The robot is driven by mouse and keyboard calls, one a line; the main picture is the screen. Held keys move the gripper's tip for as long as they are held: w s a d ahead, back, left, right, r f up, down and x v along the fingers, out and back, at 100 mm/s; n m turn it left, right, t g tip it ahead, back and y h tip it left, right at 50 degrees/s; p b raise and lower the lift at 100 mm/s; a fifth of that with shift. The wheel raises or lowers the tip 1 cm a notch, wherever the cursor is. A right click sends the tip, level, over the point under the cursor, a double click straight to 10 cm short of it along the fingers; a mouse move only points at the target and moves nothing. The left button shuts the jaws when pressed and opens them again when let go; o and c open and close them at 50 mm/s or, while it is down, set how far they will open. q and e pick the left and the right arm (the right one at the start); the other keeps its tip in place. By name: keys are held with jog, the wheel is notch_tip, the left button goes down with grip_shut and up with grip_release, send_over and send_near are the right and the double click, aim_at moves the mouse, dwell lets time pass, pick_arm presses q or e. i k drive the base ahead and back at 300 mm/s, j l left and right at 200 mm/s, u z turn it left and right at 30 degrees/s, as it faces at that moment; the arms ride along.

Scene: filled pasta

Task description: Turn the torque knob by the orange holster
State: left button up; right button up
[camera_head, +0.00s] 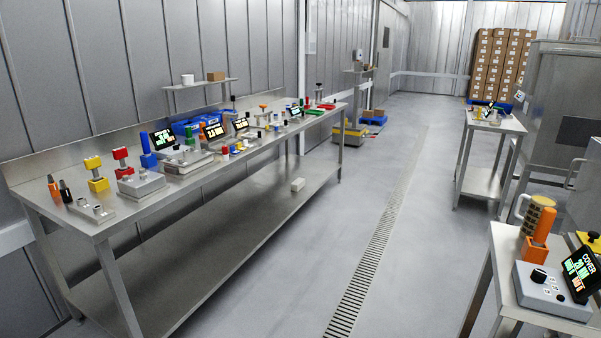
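An orange holster (534,250) with an upright orange-handled tool (544,224) in it stands on the near right table. In front of it on the same table is a grey control box (550,294) with a black knob (539,275) on its top left. A tilted black screen (580,273) at the box's right shows coloured text starting with "COVER"; the rest is hard to read. Neither of my grippers is in view, and nothing touches the knob.
A long steel bench (125,228) on the left carries several coloured holsters, grey boxes and screens. A small steel table (507,124) stands farther back on the right. The grey floor (300,265) between bench and tables is clear, with a drain grate (378,246) along it.

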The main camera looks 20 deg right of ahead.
aim_at(538, 275)
jog(key=i+z, duration=0.15)
jog(key=z, duration=0.3)
jog(key=i+z, duration=0.2)
jog(key=z, duration=0.25)
jog(key=i+j+z, duration=0.1)
jog(key=z, duration=0.35)
jog(key=i+j+z, duration=0.2)
jog(key=z, duration=0.25)
jog(key=i+j+z, duration=0.1)
jog(key=z, duration=0.35)
jog(key=i+j+z, duration=0.3)
jog(key=j+z, duration=0.25)
jog(key=i+j+z, duration=0.15)
jog(key=j+z, duration=0.15)
